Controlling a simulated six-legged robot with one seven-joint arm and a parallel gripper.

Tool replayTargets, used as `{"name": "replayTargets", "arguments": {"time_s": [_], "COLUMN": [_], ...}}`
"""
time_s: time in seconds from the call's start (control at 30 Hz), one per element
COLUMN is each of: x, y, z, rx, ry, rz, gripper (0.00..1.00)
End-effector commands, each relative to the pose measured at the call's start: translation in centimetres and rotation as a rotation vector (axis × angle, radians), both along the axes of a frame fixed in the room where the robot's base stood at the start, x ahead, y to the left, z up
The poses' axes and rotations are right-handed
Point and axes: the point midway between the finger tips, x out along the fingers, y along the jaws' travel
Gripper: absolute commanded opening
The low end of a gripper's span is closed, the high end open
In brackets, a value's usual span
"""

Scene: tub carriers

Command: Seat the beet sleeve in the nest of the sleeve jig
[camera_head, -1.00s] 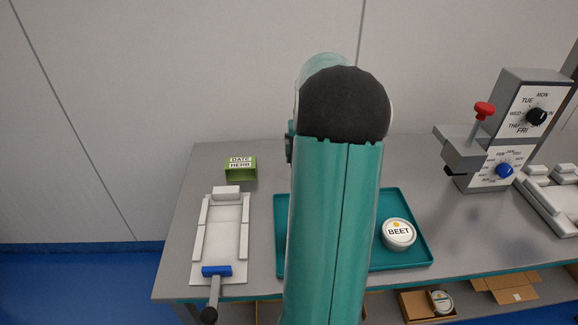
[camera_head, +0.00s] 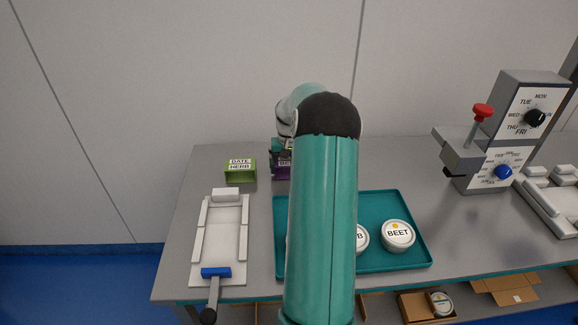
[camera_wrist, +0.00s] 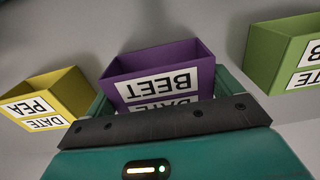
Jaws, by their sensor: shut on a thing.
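The purple beet sleeve (camera_wrist: 152,61), labelled BEET and DATE, is between the two teal fingers of my gripper (camera_wrist: 165,92) in the wrist view. My gripper is shut on it. In the head view, only a small purple part of the sleeve (camera_head: 281,173) shows behind my arm, to the right of the green sleeve. The sleeve jig (camera_head: 221,238) is the pale fixture with side rails, an end block and a blue clamp with a dark-knobbed lever, at the left of the bench. Its nest between the rails looks empty. Whether the sleeve touches the bench is unclear.
A green HERB sleeve (camera_head: 240,171) stands behind the jig; a yellow PEA sleeve (camera_wrist: 48,98) is left in the wrist view. A dial press (camera_head: 503,135) stands at the right.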

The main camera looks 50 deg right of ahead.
Motion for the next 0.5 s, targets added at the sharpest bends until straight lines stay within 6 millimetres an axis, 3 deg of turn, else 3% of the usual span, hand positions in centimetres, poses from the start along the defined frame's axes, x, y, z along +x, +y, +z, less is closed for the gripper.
{"name": "replayTargets", "arguments": {"time_s": [0.3,0.33,0.37,0.5], "x": [0.00,0.00,0.00,-0.01], "y": [0.04,0.03,0.03,0.02], "z": [-0.47,-0.41,-0.41,-0.40], "rx": [0.001,0.000,0.000,0.000], "ry": [0.001,0.000,0.000,0.000], "rz": [0.001,0.001,0.001,0.001], "gripper": [0.69,0.96,1.00,1.00]}}
